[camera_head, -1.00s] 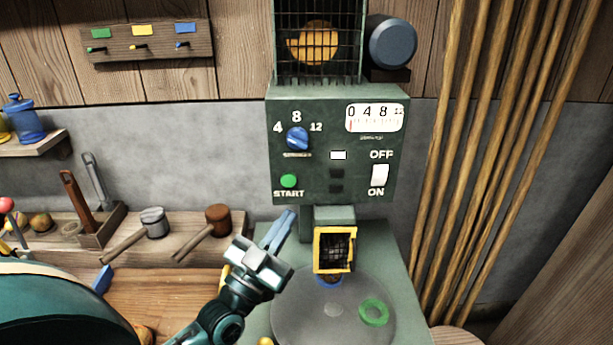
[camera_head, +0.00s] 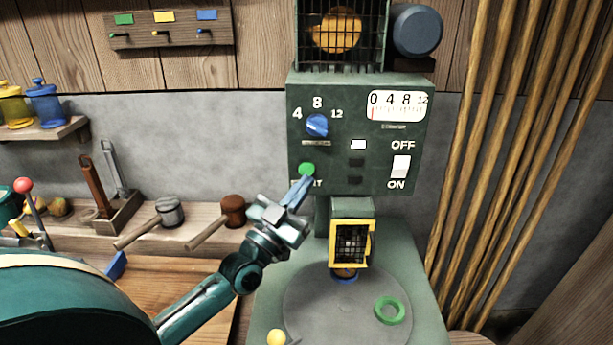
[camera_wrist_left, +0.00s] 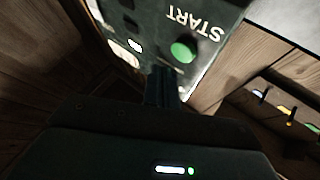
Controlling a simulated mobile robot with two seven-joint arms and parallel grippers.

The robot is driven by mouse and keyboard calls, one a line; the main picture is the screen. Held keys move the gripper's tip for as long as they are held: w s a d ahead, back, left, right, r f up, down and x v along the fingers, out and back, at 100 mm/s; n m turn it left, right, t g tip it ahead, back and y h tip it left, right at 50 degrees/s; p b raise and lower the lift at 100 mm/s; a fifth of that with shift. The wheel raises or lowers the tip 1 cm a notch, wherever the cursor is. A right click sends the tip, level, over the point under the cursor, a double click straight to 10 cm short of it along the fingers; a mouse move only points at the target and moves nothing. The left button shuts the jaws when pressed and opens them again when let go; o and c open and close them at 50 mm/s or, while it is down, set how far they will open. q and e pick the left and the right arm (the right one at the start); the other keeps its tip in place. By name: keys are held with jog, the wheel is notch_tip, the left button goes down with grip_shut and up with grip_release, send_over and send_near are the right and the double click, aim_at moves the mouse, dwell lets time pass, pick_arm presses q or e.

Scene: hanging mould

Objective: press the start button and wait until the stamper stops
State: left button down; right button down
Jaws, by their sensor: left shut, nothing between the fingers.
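The green start button (camera_head: 307,169) sits at the lower left of the dark green control panel (camera_head: 345,178). It also shows in the left wrist view (camera_wrist_left: 182,50), under the START lettering. My left gripper (camera_head: 304,182) is shut and empty, its tips just below the button in the head view and covering part of the START label. I cannot tell whether the tips touch the panel. The stamper (camera_head: 352,244), with a yellow-framed mesh guard, stands below the panel over a round grey plate (camera_head: 320,325). My right gripper is not in view.
The panel also carries a blue dial (camera_head: 317,125), a gauge (camera_head: 396,106) and an OFF/ON switch (camera_head: 401,167). A green ring (camera_head: 390,310) lies on the plate. Two mallets (camera_head: 232,210) lie on the left shelf. Wooden poles (camera_head: 490,150) lean at the right.

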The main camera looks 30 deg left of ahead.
aim_at(306, 169)
pick_arm(q)
jog(key=shift+w+a, duration=0.35)
jog(key=shift+w, duration=0.25)
dwell(1.6)
jog(key=shift+w+a, duration=0.1)
jog(key=shift+w+a, duration=0.1)
jog(key=shift+w, duration=0.15)
